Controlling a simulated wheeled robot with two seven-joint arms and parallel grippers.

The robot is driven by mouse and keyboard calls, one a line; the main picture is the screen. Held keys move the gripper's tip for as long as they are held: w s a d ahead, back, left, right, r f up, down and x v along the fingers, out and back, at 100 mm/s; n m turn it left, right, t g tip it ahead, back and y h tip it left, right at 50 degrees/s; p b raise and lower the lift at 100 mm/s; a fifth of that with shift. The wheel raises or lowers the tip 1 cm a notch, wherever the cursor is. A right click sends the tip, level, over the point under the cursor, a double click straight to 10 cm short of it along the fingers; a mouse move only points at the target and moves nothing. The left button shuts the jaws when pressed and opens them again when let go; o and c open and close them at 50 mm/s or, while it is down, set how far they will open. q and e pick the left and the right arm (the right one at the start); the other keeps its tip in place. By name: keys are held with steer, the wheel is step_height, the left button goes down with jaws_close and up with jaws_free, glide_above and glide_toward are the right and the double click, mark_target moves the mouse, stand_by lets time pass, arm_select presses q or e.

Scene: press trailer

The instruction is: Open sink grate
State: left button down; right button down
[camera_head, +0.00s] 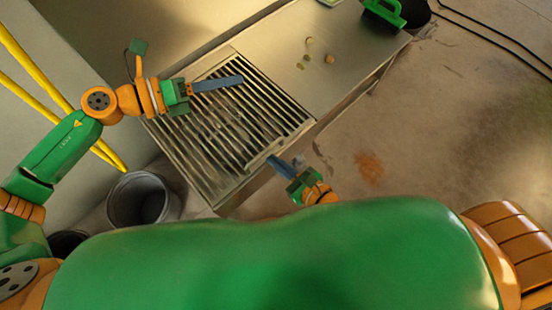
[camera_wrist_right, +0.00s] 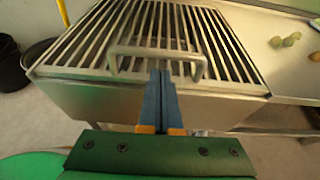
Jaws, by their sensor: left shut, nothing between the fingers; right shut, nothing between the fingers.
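The metal sink grate (camera_head: 230,122) lies flat over the sink in the head view, its parallel bars level with the counter. In the right wrist view the grate (camera_wrist_right: 215,42) has a raised loop handle (camera_wrist_right: 130,50) at its near edge. My right gripper (camera_head: 270,157) is shut and empty at the grate's near right edge. Its blue fingers (camera_wrist_right: 161,74) point at the handle in the wrist view; I cannot tell whether they touch it. My left gripper (camera_head: 240,80) is shut and empty, with its fingers over the far part of the grate.
A dark bucket (camera_head: 141,200) stands on the floor at the left, near yellow pipes (camera_head: 40,78). Floor on the right is open.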

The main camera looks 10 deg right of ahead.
steer(key=shift+w+r, duration=0.1)
steer(key=shift+r, duration=0.1)
steer(key=shift+w+a+r, duration=0.1)
steer(key=shift+a+r, duration=0.05)
steer(key=shift+r, duration=1)
arm_select(q)
steer(key=c, duration=0.9)
jaws_free()
steer(key=shift+a, duration=0.1)
